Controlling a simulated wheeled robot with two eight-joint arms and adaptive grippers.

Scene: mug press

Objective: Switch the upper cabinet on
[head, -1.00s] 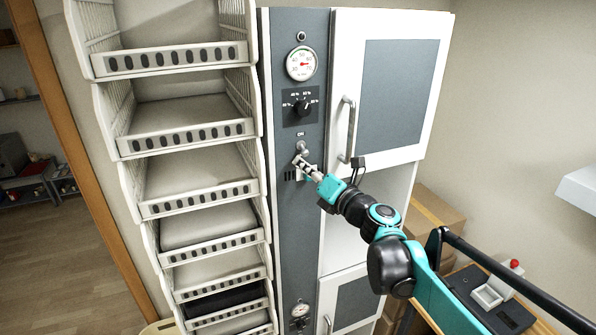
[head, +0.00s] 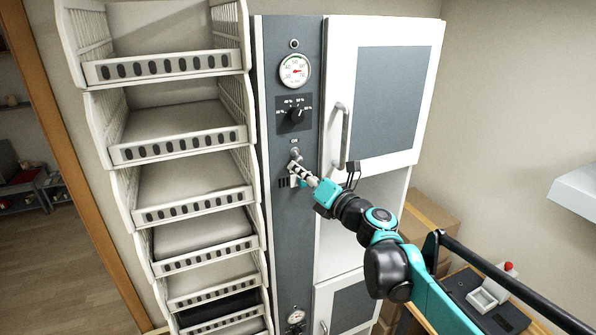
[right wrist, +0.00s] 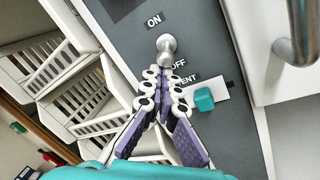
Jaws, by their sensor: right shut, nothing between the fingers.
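The upper cabinet (head: 400,100) has a white door with a grey panel and stands right of a grey control strip. Its metal toggle switch (right wrist: 167,45) sits on that strip between an ON label above and an OFF label below. In the head view the switch (head: 295,153) is just above my fingertips. My right gripper (right wrist: 163,75) is shut and empty, its tips at or just below the switch knob; I cannot tell whether they touch. It also shows in the head view (head: 294,168). My left gripper is not in view.
A round gauge (head: 295,71) and a black dial (head: 295,113) are above the switch. The door handle (head: 342,138) is close on the right. A teal button (right wrist: 204,99) is beside my fingers. Stacked white baskets (head: 185,155) stand left.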

